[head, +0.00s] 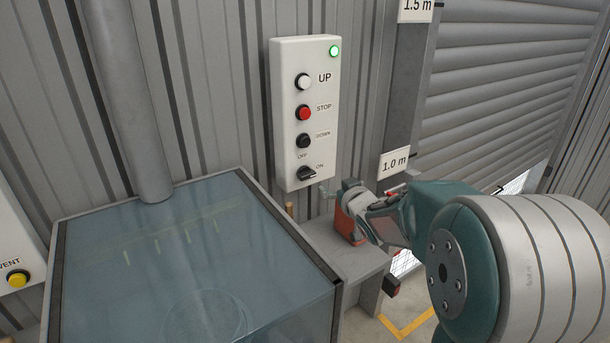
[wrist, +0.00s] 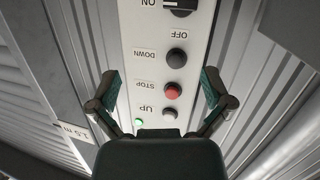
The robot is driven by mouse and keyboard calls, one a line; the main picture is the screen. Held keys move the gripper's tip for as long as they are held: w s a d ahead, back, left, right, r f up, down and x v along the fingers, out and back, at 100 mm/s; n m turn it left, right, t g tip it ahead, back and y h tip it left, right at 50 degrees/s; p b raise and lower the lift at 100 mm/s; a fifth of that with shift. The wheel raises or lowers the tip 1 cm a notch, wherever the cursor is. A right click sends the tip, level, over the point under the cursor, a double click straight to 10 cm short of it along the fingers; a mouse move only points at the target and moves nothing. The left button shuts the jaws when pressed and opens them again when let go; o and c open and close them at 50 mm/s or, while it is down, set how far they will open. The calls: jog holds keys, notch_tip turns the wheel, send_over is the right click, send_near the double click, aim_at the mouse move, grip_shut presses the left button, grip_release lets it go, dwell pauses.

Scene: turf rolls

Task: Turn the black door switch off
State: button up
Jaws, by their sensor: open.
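My gripper (head: 330,192) is just below and right of the switch, close to the panel's lower edge. In the wrist view the panel looks upside down, and the switch (wrist: 181,6) is cut by the top edge. There my gripper (wrist: 162,78) has its fingers spread wide with nothing between them. I cannot tell whether a finger touches the panel.
Above the switch are a black DOWN button (head: 304,141), a red STOP button (head: 304,112), a white UP button (head: 303,81) and a lit green lamp (head: 334,51). A glass-topped box (head: 190,270) stands at left. A roller door (head: 500,90) is at right.

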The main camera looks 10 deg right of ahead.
aim_at(309, 177)
jog(key=w+a+f+y, duration=0.1)
jog(key=w, duration=0.3)
jog(key=w+a+f+n+y, duration=0.1)
jog(key=w+a+f+y, duration=0.1)
jog(key=w, duration=0.3)
jog(key=w+a+f+t+y, duration=0.1)
jog(key=w+a+f, duration=0.1)
jog(key=w, duration=0.3)
jog(key=shift+n+y, duration=0.3)
jog(key=shift+n, duration=0.1)
jog(key=shift+s, duration=0.1)
jog(key=c, duration=1)
